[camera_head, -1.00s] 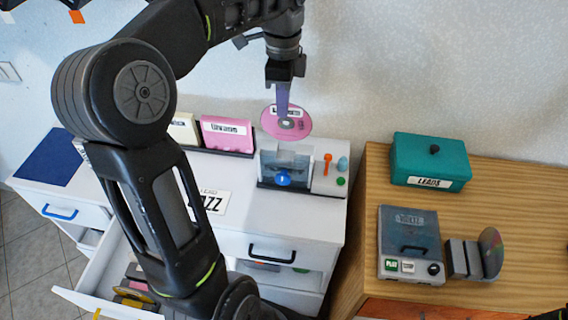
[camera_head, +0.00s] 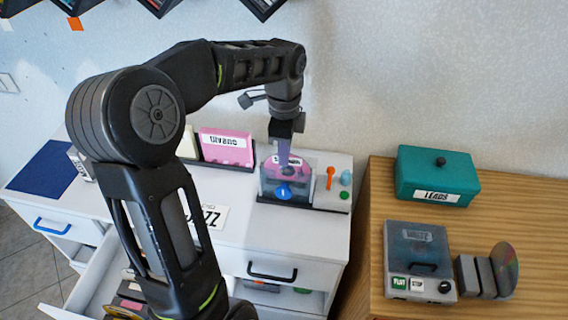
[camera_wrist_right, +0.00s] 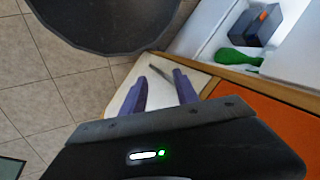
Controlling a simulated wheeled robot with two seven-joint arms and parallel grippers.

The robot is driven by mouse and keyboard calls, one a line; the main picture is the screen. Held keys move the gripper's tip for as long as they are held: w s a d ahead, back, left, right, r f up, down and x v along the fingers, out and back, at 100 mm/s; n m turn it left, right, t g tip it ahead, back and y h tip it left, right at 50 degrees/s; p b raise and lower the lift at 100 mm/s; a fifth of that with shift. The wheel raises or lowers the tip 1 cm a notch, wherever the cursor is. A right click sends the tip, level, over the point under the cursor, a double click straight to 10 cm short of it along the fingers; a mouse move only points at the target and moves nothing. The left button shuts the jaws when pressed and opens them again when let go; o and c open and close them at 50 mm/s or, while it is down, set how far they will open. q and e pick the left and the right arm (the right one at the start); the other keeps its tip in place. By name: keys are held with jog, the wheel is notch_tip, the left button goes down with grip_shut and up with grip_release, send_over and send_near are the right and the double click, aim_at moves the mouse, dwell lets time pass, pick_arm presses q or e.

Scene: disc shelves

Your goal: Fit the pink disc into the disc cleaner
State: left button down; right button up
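The pink disc (camera_head: 271,170) stands upright in the slot of the disc cleaner (camera_head: 304,195), a clear-walled box on a dark base. Its lower part sits behind the clear front wall, near the blue round knob. My left gripper (camera_head: 284,160) points down from above, its purple fingers at the disc's middle; they appear shut on it. How deep the disc sits is hard to tell. My right gripper (camera_wrist_right: 161,92) shows in the right wrist view with its two purple fingers apart and nothing between them.
A pink case (camera_head: 226,146) stands left of the cleaner on the white cabinet, above an open drawer. The wooden cabinet holds a teal box (camera_head: 437,176), a grey player (camera_head: 418,258) and a disc in a rack (camera_head: 504,268).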

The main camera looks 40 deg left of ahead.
aim_at(283, 175)
pick_arm(q)
notch_tip(283, 175, down, 4)
jog(key=shift+r, duration=0.2)
jog(key=shift+f, duration=0.1)
jog(key=shift+s+d+f+b, duration=0.15)
jog(key=shift+s+f+b, duration=0.15)
jog(key=shift+f, duration=0.25)
jog(key=c, duration=1.7)
grip_release()
jog(key=shift+f, duration=0.2)
jog(key=shift+w+r+p, duration=0.2)
jog(key=shift+r+p, duration=0.1)
jog(key=shift+r, duration=0.6)
notch_tip(283, 175, up, 12)
jog(key=shift+p, duration=0.4)
